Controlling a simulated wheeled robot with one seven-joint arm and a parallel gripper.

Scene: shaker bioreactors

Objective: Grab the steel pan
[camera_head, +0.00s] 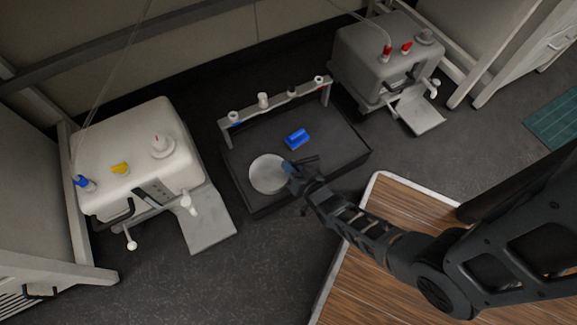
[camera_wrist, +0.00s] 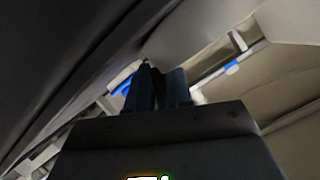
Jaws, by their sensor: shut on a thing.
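The steel pan (camera_head: 268,174) is a pale round disc at the front left of the dark low platform in the head view. In the wrist view my fingers (camera_wrist: 158,88) are close together, pointing away from the camera. The held rim is hidden between the fingers, and I cannot clearly make out the pan in that view. I cannot tell whether the pan rests on the platform or is slightly raised.
The dark platform (camera_head: 237,182) carries a blue block-like object (camera_head: 297,138) and a grey rack (camera_head: 281,99) with several small caps. A white machine (camera_head: 140,160) stands left, a grey one (camera_head: 370,60) at the back right. A wooden surface (camera_head: 400,205) lies under my arm.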

